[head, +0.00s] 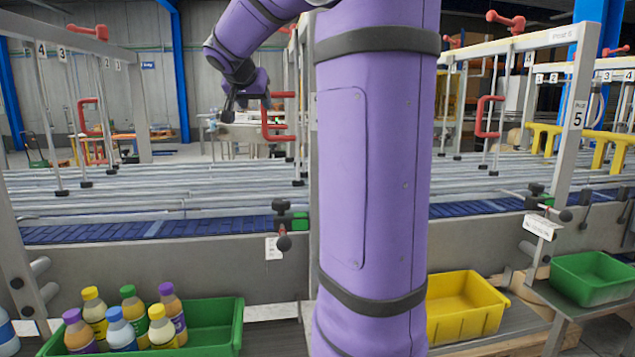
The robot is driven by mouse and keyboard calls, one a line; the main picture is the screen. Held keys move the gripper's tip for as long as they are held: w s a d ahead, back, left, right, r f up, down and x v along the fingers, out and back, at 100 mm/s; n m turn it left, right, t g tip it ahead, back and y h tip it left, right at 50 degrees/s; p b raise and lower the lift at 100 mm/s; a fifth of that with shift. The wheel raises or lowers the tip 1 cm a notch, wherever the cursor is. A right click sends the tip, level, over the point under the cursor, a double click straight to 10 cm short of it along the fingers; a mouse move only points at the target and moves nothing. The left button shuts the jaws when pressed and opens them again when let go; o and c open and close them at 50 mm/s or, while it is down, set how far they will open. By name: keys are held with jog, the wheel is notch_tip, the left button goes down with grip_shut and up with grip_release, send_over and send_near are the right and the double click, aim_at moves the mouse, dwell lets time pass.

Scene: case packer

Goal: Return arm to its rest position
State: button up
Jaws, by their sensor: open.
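My purple arm rises through the middle of the head view and bends over to the upper left. My gripper (246,98) hangs from its end, above the far side of the conveyor. Its dark fingers point down and look apart, with nothing seen between them. It is well clear of the bottles and crates below. My arm column hides part of the conveyor and the gap between the crates.
A green crate (228,330) at lower left holds several bottles (127,315). A yellow crate (465,308) and another green crate (592,278) stand at right, looking empty. Conveyor rails (130,200) with upright frames and red handles (280,118) cross the view.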

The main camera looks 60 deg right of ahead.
jog(key=shift+a, duration=0.1)
dwell(0.6)
jog(key=s+a+f+n+y, duration=0.3)
jog(key=s+a+f, duration=0.3)
jog(key=a, duration=0.5)
jog(key=s+a+f+n+y, duration=0.4)
jog(key=s+a+f+n, duration=0.1)
jog(key=s+a, duration=0.4)
jog(key=s+a+f+n+y, duration=0.3)
jog(key=s+a+f+n, duration=0.2)
jog(key=a, duration=0.8)
jog(key=s+f, duration=0.1)
jog(key=s, duration=0.2)
jog(key=shift+f+t, duration=0.35)
jog(key=shift+t, duration=0.05)
